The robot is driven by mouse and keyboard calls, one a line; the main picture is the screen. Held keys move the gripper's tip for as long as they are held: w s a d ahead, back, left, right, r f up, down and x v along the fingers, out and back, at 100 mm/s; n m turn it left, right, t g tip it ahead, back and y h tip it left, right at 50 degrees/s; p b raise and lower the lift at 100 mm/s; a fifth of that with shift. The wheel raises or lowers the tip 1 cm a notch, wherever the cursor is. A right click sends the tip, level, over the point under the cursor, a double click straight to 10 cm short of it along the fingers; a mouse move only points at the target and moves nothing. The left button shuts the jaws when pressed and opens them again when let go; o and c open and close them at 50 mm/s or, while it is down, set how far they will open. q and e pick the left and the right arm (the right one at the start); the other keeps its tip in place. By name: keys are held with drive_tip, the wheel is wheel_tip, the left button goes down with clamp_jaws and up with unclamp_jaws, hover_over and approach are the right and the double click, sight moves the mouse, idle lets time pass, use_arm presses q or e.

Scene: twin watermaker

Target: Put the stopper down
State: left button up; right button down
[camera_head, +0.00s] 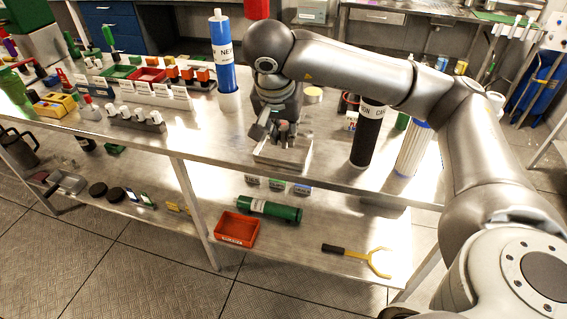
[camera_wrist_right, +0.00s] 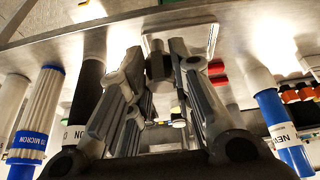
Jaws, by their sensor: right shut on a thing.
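My right gripper (camera_head: 280,130) points down over a small pale metal tray (camera_head: 269,158) near the front edge of the steel bench. In the right wrist view the fingers (camera_wrist_right: 162,62) are closed in on a small dark grey piece (camera_wrist_right: 159,74), which seems to be the stopper. In the head view the stopper is mostly hidden by the fingers. It is at or just above the tray; I cannot tell whether it touches. My left gripper is not in view.
A blue and white filter cartridge (camera_head: 222,62) stands left of the gripper. A black cartridge (camera_head: 367,137) and a white pleated one (camera_head: 412,150) stand to the right. Racks of small parts (camera_head: 137,121) fill the bench's left. A lower shelf holds a red bin (camera_head: 237,229).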

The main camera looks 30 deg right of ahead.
drive_tip(key=shift+w+d, duration=0.1)
drive_tip(key=shift+d, duration=0.1)
drive_tip(key=shift+m, duration=0.3)
drive_tip(key=w+d+f+p, duration=0.1)
drive_tip(key=w+f, duration=0.2)
drive_tip(key=w, duration=0.1)
drive_tip(key=w+d+f+p, duration=0.1)
drive_tip(key=w+d+f, duration=0.1)
drive_tip(key=w+f, duration=0.1)
drive_tip(key=w+d+f+p, duration=0.1)
drive_tip(key=w+f, duration=0.1)
drive_tip(key=w, duration=0.3)
drive_tip(key=shift+w+d+f, duration=0.15)
drive_tip(key=shift+d+f, duration=0.05)
drive_tip(key=shift+f, duration=0.2)
drive_tip(key=shift+w+d+f, duration=0.15)
drive_tip(key=shift+w+f, duration=0.15)
drive_tip(key=shift+f, duration=0.2)
wheel_tip(320, 180, down, 3)
drive_tip(key=shift+w+f+p, duration=0.1)
drive_tip(key=shift+p, duration=0.8)
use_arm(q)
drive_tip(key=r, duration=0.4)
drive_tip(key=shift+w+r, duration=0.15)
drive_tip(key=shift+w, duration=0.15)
